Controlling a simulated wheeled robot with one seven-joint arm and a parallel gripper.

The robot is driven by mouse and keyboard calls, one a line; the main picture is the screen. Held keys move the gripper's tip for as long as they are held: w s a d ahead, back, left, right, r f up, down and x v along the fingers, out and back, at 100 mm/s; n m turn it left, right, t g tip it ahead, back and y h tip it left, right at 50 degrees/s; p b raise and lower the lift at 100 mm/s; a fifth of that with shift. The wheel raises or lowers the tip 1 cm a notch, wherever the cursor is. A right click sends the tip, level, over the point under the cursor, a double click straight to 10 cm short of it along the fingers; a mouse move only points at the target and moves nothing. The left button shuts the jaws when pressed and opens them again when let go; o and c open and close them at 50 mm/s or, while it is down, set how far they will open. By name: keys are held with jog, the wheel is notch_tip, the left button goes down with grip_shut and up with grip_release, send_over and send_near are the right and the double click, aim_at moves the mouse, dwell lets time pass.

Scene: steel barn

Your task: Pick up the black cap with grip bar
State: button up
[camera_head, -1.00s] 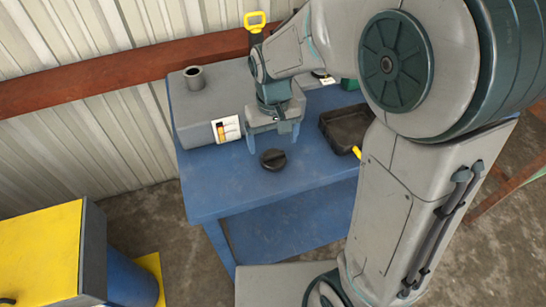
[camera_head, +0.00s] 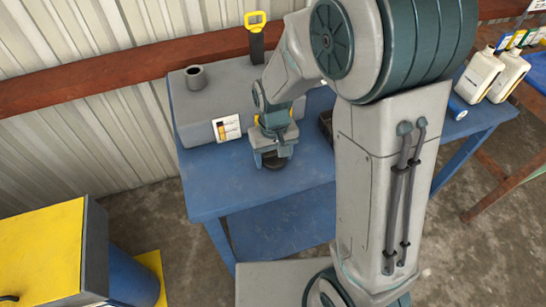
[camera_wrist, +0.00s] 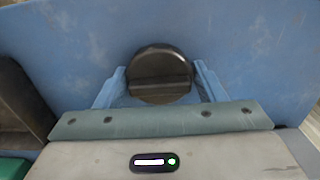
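The black cap with grip bar (camera_wrist: 160,75) lies on the blue table (camera_head: 215,185). In the wrist view it is a round dark disc with a raised bar running across it. My gripper (camera_wrist: 160,82) is open, with one blue finger on the left of the cap and one on the right.
A grey tank (camera_head: 200,125) with a short spout (camera_head: 195,78) stands behind at the left. A yellow-handled tool (camera_head: 256,35) stands at the back. A black tray (camera_head: 326,125) is partly hidden behind my arm. White bottles (camera_head: 483,75) stand at the far right.

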jog(key=c, duration=0.5)
jog(key=shift+o, duration=0.2)
